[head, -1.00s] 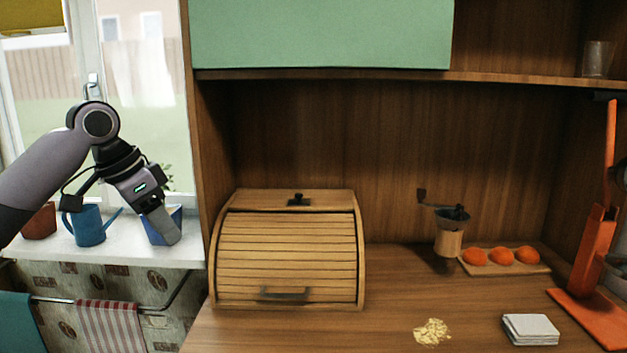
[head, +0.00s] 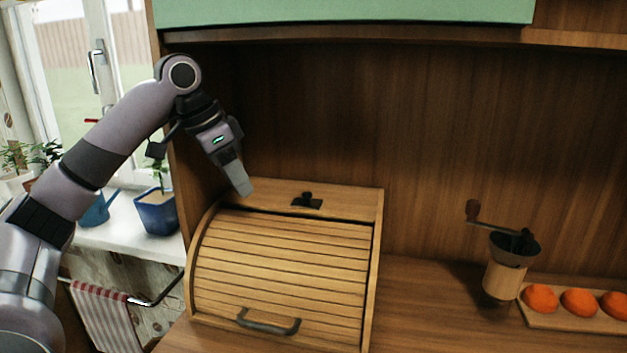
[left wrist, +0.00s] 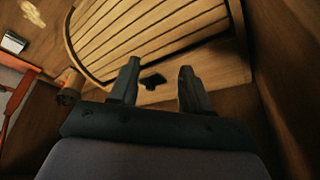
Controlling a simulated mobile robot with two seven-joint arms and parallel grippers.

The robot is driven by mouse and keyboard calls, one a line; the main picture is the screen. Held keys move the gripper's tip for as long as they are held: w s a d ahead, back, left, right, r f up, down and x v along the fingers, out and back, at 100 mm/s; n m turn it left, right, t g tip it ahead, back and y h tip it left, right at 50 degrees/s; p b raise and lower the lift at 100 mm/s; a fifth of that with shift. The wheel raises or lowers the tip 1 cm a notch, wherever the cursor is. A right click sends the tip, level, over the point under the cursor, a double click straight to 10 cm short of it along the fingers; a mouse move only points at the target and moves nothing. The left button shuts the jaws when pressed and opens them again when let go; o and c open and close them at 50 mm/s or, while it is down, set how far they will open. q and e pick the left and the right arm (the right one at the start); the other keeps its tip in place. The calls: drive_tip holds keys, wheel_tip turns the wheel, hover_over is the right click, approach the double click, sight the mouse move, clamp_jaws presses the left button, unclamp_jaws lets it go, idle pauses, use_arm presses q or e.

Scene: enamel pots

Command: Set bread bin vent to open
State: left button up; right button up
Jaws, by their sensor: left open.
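The wooden roll-top bread bin (head: 280,270) stands on the counter with its slatted front down and a dark handle low on it. Its black vent (head: 307,201) is a small plate with a knob on the flat top; whether it is open or shut I cannot tell. My left gripper (head: 240,185) is above the top's left rear part, left of the vent and apart from it. In the left wrist view the vent (left wrist: 152,81) shows beyond and between the two spread fingers (left wrist: 157,85), which are empty. My right gripper is not in view.
A green cabinet front (head: 345,10) and shelf hang above the bin. The niche's left side wall is close to my left arm. A coffee grinder (head: 505,267) and a board with oranges (head: 578,301) stand to the right. A blue pot (head: 157,212) sits on the windowsill.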

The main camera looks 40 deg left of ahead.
use_arm(q)
drive_tip(key=w+p, duration=0.1)
drive_tip(key=p, duration=0.4)
approach(307, 193)
drive_tip(key=shift+x, duration=1.15)
drive_tip(key=x, duration=0.4)
drive_tip(key=shift+w+f, duration=0.3)
drive_tip(key=shift+f, duration=0.35)
